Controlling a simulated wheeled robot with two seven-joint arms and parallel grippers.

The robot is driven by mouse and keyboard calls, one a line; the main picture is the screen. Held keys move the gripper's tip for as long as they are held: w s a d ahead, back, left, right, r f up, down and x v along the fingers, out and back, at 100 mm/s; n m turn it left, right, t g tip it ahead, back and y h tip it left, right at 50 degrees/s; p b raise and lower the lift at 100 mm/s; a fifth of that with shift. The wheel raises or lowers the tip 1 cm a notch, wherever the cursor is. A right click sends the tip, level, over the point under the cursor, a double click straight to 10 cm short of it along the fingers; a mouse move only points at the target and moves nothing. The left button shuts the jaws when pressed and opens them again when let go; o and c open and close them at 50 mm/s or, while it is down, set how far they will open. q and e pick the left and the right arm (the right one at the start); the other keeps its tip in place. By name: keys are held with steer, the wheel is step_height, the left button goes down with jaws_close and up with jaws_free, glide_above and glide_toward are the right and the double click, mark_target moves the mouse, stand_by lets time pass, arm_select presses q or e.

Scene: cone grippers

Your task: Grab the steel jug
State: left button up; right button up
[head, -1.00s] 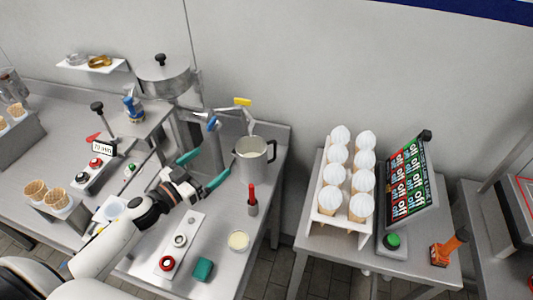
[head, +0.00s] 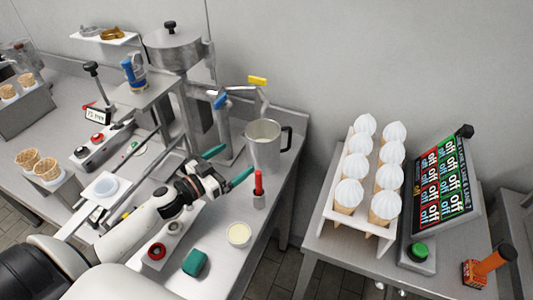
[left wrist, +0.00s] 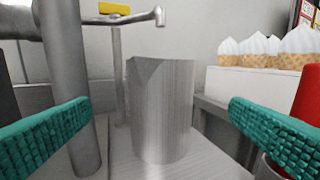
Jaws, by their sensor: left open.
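The steel jug (head: 264,150) stands upright on the steel table, with a black handle on its right side and something pale inside. My left gripper (head: 227,164) is open, its green fingers pointing toward the jug from the near left. In the left wrist view the jug (left wrist: 161,110) sits between the two spread fingers (left wrist: 158,138), ahead of them, and I see no contact. Its handle is hidden there. My right gripper is not in view.
A red-handled tool in a small holder (head: 259,192) stands close to the right finger. A steel post and tap with a yellow handle (head: 257,81) rise behind the jug. A cone rack (head: 355,228) stands on the right table, across a gap.

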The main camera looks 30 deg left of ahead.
arm_select(q)
steer(key=p, duration=0.2)
glide_toward(274, 131)
steer(key=x, duration=0.5)
steer(key=shift+f, duration=0.3)
steer(key=shift+c, duration=1.1)
steer(key=c, duration=1.2)
steer(key=shift+r, duration=0.2)
